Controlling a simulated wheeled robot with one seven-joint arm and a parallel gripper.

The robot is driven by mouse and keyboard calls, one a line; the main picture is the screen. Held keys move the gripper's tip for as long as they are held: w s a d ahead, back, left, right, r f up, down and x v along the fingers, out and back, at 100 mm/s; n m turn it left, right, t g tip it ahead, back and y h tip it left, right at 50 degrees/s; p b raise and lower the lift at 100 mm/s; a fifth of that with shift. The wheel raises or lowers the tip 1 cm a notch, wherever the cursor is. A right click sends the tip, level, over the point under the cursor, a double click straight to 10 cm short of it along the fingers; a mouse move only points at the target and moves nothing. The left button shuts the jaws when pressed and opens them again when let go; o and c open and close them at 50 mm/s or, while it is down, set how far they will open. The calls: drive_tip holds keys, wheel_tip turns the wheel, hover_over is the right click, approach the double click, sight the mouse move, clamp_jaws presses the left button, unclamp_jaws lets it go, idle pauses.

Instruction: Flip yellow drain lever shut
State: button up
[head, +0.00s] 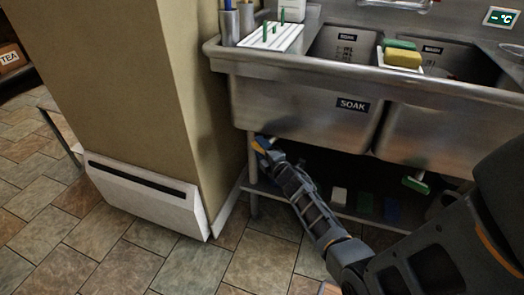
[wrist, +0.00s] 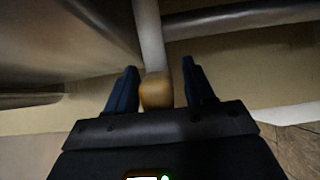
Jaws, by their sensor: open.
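A dull yellow, rounded piece, which looks like the drain lever's end (wrist: 157,93), sits between the two dark blue fingers of my gripper (wrist: 158,80) in the wrist view. A pale grey bar runs up from it; I cannot tell whether that bar is the lever's arm or a sink leg. The fingers are open, with gaps on both sides of the yellow piece. In the head view my gripper (head: 264,144) reaches under the left end of the steel sink (head: 290,98), beside its front-left leg. A small yellow patch shows there, but the lever's angle is not clear.
A sink leg (head: 252,165) and a wall column (head: 170,90) stand close to my gripper. A low shelf under the sink holds several small blocks and a green-ended brush (head: 415,184). A white vent box (head: 140,195) stands at the column's foot. Tiled floor is clear in front.

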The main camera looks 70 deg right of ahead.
drive_tip(key=shift+c, duration=0.4)
clamp_jaws()
